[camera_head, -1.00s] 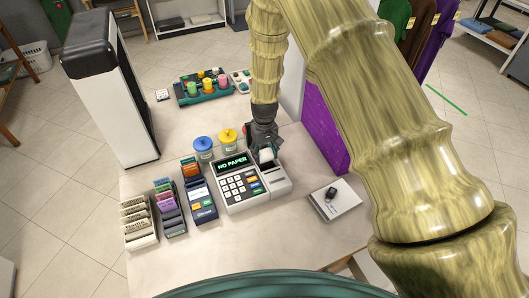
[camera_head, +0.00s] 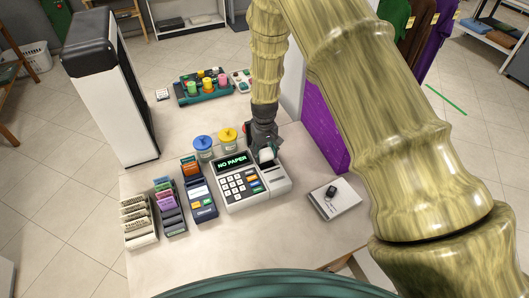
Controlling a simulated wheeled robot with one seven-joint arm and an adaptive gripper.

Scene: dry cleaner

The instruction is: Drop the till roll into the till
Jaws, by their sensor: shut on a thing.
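The till (camera_head: 240,186) stands on the counter, a grey-white machine with a keypad and a dark display reading "NO PAPER". Its right part holds a dark paper bay (camera_head: 272,172). My gripper (camera_head: 266,154) points down over the back of this bay, shut on the white till roll (camera_head: 267,154). The roll shows between the fingers at or just above the bay's opening. I cannot tell whether it touches the bay. The fingers partly hide the roll and the rear of the bay.
Blue-lidded (camera_head: 203,147) and yellow-lidded (camera_head: 228,139) jars stand behind the till. Card racks (camera_head: 168,204) are to its left. A white book (camera_head: 335,199) with a small dark object lies right. The front counter is clear.

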